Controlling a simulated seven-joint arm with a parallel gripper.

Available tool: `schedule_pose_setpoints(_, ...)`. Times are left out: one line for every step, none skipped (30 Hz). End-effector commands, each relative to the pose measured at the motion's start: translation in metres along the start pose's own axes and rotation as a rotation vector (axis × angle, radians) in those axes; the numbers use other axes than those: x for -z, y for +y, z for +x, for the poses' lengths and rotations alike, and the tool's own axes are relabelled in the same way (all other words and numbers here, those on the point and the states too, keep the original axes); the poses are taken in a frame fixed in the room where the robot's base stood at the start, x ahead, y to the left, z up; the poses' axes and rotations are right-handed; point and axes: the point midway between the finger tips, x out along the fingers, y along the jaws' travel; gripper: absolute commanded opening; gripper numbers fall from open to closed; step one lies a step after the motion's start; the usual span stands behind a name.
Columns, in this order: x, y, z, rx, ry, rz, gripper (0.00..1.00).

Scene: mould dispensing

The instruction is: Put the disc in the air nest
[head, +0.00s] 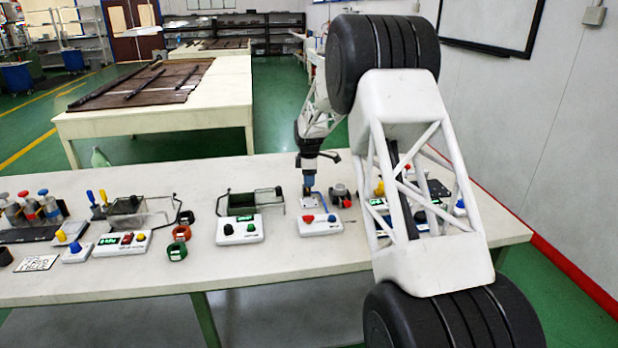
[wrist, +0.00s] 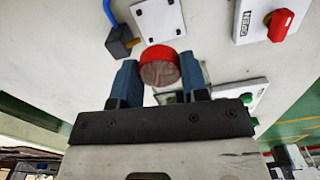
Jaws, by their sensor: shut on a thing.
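My gripper (wrist: 157,82) has blue fingers and is shut on the disc (wrist: 158,68), a short round piece with a red rim and a brownish face, in the wrist view. A white plate with small dark holes (wrist: 158,20) lies just beyond the disc, with a dark block and blue hose at its left; it looks like the air nest. The disc appears apart from the plate, though the gap is hard to judge. In the head view my gripper (head: 309,187) points down over the bench beside the blue hose; the disc cannot be made out there.
A red switch (wrist: 280,25) shows at the right in the wrist view. The bench front is clear.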

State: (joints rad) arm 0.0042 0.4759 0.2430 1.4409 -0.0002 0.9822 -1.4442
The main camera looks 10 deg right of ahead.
Motion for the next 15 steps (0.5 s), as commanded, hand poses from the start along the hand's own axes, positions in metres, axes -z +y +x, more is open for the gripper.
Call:
schedule_pose_setpoints(0.0,0.0,0.003,0.001,0.0,0.0,0.19)
schedule_pose_setpoints(0.0,0.0,0.005,0.0,0.0,0.0,0.19)
schedule_pose_setpoints(0.0,0.0,0.007,0.0,0.0,0.0,0.19)
schedule_pose_setpoints(0.0,0.0,0.01,0.0,0.0,0.0,0.19)
schedule_pose_setpoints(0.0,0.0,0.012,0.0,0.0,0.0,0.19)
schedule_pose_setpoints(0.0,0.0,0.015,0.0,0.0,0.0,0.19)
schedule_pose_setpoints(0.0,0.0,0.017,0.0,0.0,0.0,0.19)
schedule_pose_setpoints(0.0,0.0,0.02,0.001,0.0,0.0,0.19)
schedule_pose_setpoints(0.0,0.0,0.023,0.001,0.0,0.0,0.19)
schedule_pose_setpoints(0.0,0.0,0.026,0.001,0.0,0.0,0.19)
schedule_pose_setpoints(0.0,0.0,0.029,0.001,0.0,0.0,0.19)
schedule_pose_setpoints(0.0,0.0,0.032,0.001,0.0,0.0,0.19)
schedule_pose_setpoints(0.0,0.0,0.035,0.001,0.0,0.0,0.19)
schedule_pose_setpoints(0.0,0.0,0.037,0.001,0.0,0.0,0.19)
schedule_pose_setpoints(0.0,0.0,0.041,0.001,0.0,0.0,0.19)
